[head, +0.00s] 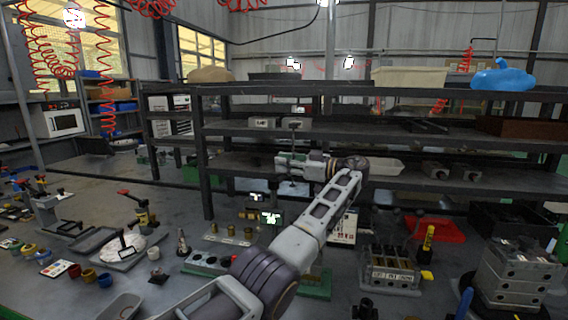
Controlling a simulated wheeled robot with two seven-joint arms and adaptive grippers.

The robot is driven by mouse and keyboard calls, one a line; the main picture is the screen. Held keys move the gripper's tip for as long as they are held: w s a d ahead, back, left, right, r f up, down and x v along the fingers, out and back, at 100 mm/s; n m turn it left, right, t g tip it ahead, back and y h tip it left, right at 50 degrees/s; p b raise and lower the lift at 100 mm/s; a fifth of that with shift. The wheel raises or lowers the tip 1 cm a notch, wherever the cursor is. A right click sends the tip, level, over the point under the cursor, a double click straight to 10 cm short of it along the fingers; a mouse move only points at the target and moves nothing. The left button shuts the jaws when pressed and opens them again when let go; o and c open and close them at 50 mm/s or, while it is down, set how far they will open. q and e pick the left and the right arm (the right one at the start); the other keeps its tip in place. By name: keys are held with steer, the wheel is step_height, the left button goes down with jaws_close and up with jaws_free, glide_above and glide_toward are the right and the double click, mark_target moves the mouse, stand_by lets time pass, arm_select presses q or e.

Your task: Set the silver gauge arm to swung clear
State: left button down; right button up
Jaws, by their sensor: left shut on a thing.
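My left arm reaches up from the bottom of the head view. My left gripper (286,163) is in front of the dark shelf rack, with its fingers pointing left. It is shut on a thin upright part that I take to be the silver gauge arm (293,140). This part has a short crosspiece at its top and stands roughly vertical. The fingers hide its middle, and its setting is too small to read. A block with a pale display (270,217) sits below the gripper. My right gripper is not in view.
The dark shelf rack (240,91) spans the back, with grey blocks (262,122) on a shelf. A valve block with several levers (390,270) and a stacked grey block (515,275) stand at right. A red tray (434,229) lies behind. Small cups and tools crowd the left.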

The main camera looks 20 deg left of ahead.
arm_select(q)
steer(key=c, duration=1.3)
jaws_free()
steer(key=shift+a, duration=0.15)
steer(key=shift+r, duration=0.15)
steer(key=shift+r, duration=4.85)
steer(key=shift+s, duration=0.1)
